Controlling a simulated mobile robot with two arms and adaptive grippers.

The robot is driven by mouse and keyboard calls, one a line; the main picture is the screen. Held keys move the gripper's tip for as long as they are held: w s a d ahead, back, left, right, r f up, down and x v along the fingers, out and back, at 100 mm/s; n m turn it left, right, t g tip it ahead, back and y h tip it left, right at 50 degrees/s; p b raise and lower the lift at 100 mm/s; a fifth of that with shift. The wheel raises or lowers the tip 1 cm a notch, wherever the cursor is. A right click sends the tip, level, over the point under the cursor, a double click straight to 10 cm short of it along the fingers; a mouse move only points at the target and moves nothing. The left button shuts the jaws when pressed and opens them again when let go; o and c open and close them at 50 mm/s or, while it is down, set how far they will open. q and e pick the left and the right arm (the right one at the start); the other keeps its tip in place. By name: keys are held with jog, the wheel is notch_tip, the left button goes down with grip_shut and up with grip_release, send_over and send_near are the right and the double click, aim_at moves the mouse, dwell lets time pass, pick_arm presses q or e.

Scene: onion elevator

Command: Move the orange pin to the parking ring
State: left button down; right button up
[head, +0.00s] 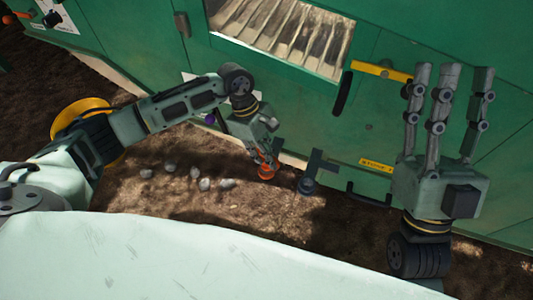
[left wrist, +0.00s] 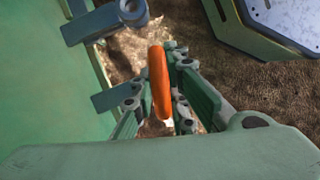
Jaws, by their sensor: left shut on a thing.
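The orange pin (head: 266,172) is at the fingertips of my left gripper (head: 265,158), low beside the green machine in the head view. In the left wrist view the pin (left wrist: 158,82) shows as an upright orange loop between the fingers, which are shut on it. A dark ring (head: 306,186) on a flat bracket (head: 320,163) is just right of the pin, apart from it. This ring (left wrist: 132,12) is at the top of the left wrist view. Whether the pin's lower end sits in anything is hidden. My right gripper (head: 448,115) is open and empty, fingers upward.
A second bracket plate (left wrist: 115,98) reaches toward the fingers in the left wrist view. The green machine wall (head: 400,130) has a yellow bar (head: 382,71) and dark handles. Several grey stones (head: 204,184) lie on the brown ground. A pale surface (head: 200,260) fills the front.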

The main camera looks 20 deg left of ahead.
pick_arm(q)
jog(key=c, duration=1.6)
grip_release()
jog(key=shift+c, duration=0.2)
jog(key=v, duration=1.2)
